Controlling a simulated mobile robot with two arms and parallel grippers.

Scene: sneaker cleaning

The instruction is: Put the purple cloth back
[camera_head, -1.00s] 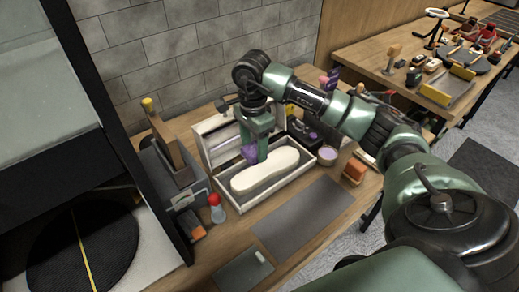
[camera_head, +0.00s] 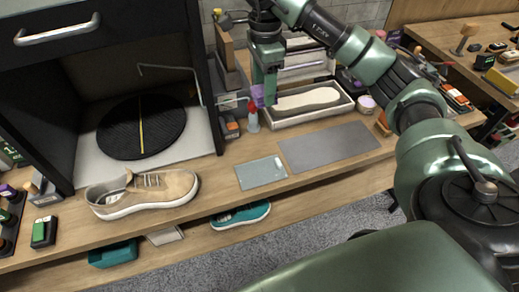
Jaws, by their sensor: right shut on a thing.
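My right gripper (camera_head: 266,92) points down and is shut on the purple cloth (camera_head: 258,96), a small bunched piece at its fingertips. It hangs in front of the left end of the open tray (camera_head: 330,110) on the workbench; I cannot tell its exact height. A pale insole-shaped piece (camera_head: 308,99) lies in the tray. My left gripper is not in view.
A red-capped bottle (camera_head: 252,120) stands just below the gripper. A grey mat (camera_head: 335,145) and a smaller pale mat (camera_head: 260,173) lie in front. A tan sneaker (camera_head: 145,192) sits left, before a booth with a black turntable (camera_head: 140,127). A teal shoe (camera_head: 240,216) is on the shelf below.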

